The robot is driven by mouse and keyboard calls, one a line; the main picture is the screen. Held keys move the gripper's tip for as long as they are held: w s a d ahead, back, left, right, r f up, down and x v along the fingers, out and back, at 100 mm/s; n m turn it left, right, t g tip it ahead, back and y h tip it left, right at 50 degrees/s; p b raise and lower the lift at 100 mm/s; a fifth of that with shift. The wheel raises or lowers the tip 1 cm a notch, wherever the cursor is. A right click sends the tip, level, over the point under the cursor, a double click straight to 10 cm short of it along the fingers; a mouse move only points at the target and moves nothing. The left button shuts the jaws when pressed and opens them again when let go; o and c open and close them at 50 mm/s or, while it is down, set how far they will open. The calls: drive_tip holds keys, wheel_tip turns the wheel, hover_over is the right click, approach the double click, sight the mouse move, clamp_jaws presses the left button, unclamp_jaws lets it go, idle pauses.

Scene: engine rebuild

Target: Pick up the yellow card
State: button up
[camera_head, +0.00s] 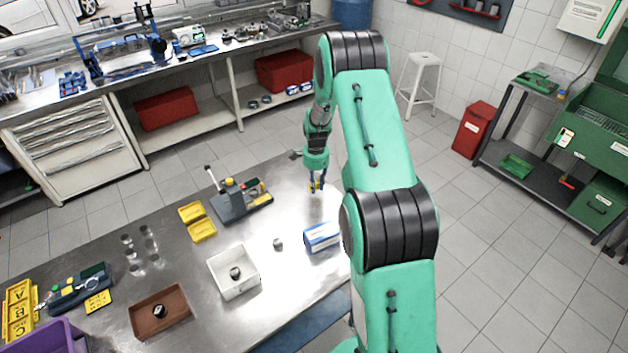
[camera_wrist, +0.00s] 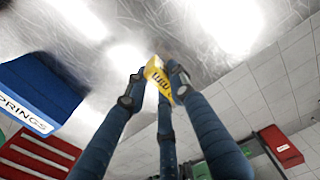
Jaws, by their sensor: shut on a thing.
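My gripper (camera_head: 316,187) is above the far right part of the metal table. In the wrist view, my gripper (camera_wrist: 155,88) has its dark blue fingers closed around a yellow card (camera_wrist: 157,74) with dark lettering. The card sits tilted between the fingertips, partly covered by them. In the head view only a small yellow bit of the card (camera_head: 317,184) shows at the fingertips. The card looks held above the table, though the exact gap is hard to tell.
A blue and white box (camera_head: 322,237) stands near the table's right edge. A white tray (camera_head: 250,289), a brown tray (camera_head: 176,323) and yellow bins (camera_head: 201,231) stand to the left. A grey fixture (camera_head: 230,208) is left of my gripper. The table between is mostly clear.

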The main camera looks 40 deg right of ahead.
drive_tip(key=s+a, duration=0.1)
drive_tip(key=s, duration=0.2)
drive_tip(key=s+a, duration=0.1)
drive_tip(key=s, duration=0.1)
drive_tip(key=s+a+r, duration=0.1)
drive_tip(key=s+a, duration=0.1)
drive_tip(key=s, duration=0.1)
drive_tip(key=shift+s+a, duration=0.1)
drive_tip(key=shift+s, duration=0.2)
idle(0.4)
